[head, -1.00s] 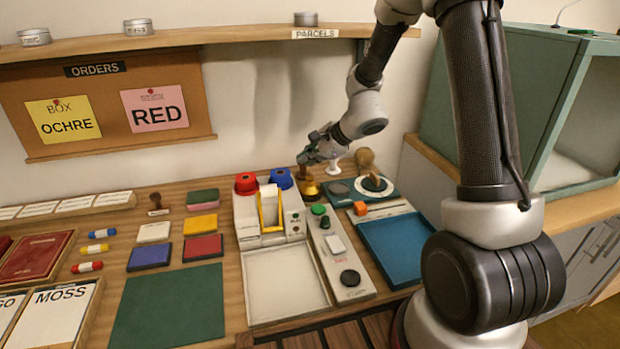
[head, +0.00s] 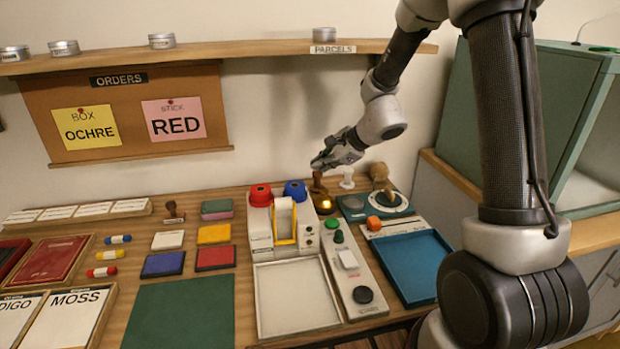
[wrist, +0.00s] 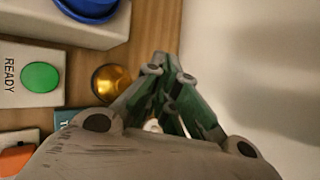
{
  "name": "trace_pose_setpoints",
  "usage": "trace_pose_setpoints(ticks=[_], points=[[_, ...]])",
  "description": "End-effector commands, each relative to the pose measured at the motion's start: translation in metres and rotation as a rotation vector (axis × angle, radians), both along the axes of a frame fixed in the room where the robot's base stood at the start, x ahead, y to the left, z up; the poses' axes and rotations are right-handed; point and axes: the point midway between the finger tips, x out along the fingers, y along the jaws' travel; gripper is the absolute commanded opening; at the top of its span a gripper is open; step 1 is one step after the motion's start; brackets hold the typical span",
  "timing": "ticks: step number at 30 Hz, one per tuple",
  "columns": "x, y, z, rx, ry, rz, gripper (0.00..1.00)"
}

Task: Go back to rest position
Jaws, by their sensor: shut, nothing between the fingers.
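My gripper (head: 322,165) is shut and empty. I cannot tell the exact gap between the fingers and the brass handle.
A press-like device with a red knob (head: 261,194) and a blue knob (head: 295,190) stands left of the gripper. A panel with a green button (head: 333,222), a blue tray (head: 408,265) and a wooden-handled tool (head: 380,175) are nearby. The shelf (head: 240,52) runs above.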

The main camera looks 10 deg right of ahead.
Motion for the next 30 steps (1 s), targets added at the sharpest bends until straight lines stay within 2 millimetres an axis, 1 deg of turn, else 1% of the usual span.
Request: trace_pose_setpoints(ticks=[2, 4, 5, 6, 8, 9, 11, 12, 14, 15, 17, 18, 21, 24, 27, 30], points=[[-0.012, 0.001, -0.005, -0.033, -0.003, 0.092, 0.00], [-0.034, 0.000, -0.015, -0.076, 0.012, 0.207, 0.00], [-0.047, -0.001, -0.019, -0.098, 0.018, 0.267, 0.00], [-0.064, -0.004, -0.019, -0.131, 0.018, 0.351, 0.00], [-0.091, -0.011, -0.013, -0.188, 0.010, 0.483, 0.00], [-0.111, -0.017, -0.006, -0.229, 0.002, 0.576, 0.00], [-0.138, -0.028, 0.006, -0.294, -0.014, 0.708, 0.00], [-0.156, -0.035, 0.014, -0.337, -0.022, 0.789, 0.00], [-0.181, -0.049, 0.027, -0.405, -0.037, 0.902, 0.00], [-0.198, -0.059, 0.036, -0.454, -0.046, 0.976, 0.00], [-0.221, -0.074, 0.050, -0.531, -0.058, 1.077, 0.00], [-0.236, -0.085, 0.059, -0.584, -0.065, 1.140, 0.00], [-0.270, -0.111, 0.081, -0.718, -0.078, 1.267, 0.00], [-0.298, -0.135, 0.101, -0.854, -0.089, 1.352, 0.00], [-0.319, -0.153, 0.119, -0.978, -0.110, 1.382, 0.00], [-0.332, -0.161, 0.133, -1.070, -0.150, 1.371, 0.00]])
